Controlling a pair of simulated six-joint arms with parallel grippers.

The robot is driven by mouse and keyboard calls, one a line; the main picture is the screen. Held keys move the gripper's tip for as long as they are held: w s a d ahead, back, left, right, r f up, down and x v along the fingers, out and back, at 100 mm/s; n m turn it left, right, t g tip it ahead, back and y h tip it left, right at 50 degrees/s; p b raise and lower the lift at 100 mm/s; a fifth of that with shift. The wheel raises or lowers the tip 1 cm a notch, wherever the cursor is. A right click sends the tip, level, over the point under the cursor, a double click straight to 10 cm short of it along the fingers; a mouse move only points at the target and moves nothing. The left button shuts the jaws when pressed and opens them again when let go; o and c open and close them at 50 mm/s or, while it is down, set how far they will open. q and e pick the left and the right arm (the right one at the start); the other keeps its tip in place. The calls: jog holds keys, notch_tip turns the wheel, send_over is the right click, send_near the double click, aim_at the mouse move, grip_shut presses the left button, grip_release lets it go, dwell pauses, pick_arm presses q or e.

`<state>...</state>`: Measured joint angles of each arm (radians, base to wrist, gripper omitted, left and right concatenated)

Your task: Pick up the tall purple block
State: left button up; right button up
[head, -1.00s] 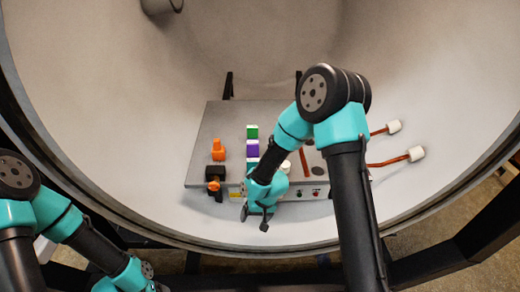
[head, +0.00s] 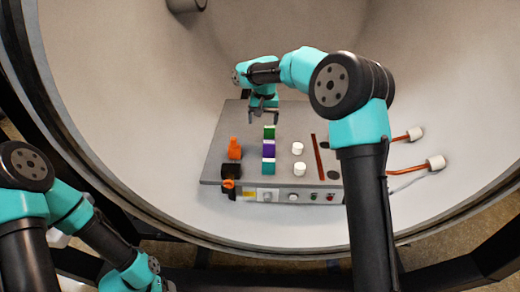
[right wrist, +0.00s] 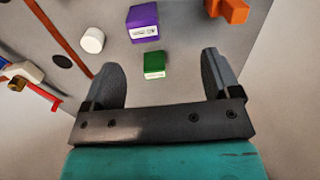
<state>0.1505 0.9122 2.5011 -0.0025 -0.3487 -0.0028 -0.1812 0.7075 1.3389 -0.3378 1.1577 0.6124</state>
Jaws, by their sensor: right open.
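The purple block (head: 269,151) stands on the grey plate between a green block (head: 269,133) behind it and a teal block (head: 268,168) in front. In the right wrist view, the purple block (right wrist: 143,24) is at the top and the green block (right wrist: 154,65) is nearer, between the finger lines. My right gripper (head: 263,120) is open and empty above the back edge of the plate, just behind the green block. Its two fingers also show in the right wrist view (right wrist: 158,62). My left arm is at the lower left; its jaws do not show.
An orange piece (head: 234,148) stands left of the blocks, with a black clamp (head: 231,171) in front. Two white cylinders (head: 298,148) and a brown strip (head: 318,158) lie to the right. The plate (head: 220,140) sits inside the curved chamber wall.

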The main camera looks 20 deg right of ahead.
aim_at(269, 142)
jog(key=shift+w+d+r, duration=0.45)
jog(key=shift+d+r, duration=0.15)
jog(key=shift+w+d+r, duration=0.4)
jog(key=shift+d+r, duration=0.2)
jog(key=shift+f, duration=0.15)
notch_tip(269, 142, down, 12)
jog(key=shift+f, duration=0.1)
jog(key=f, duration=0.4)
jog(key=shift+s+d, duration=0.3)
jog(key=shift+f, duration=0.5)
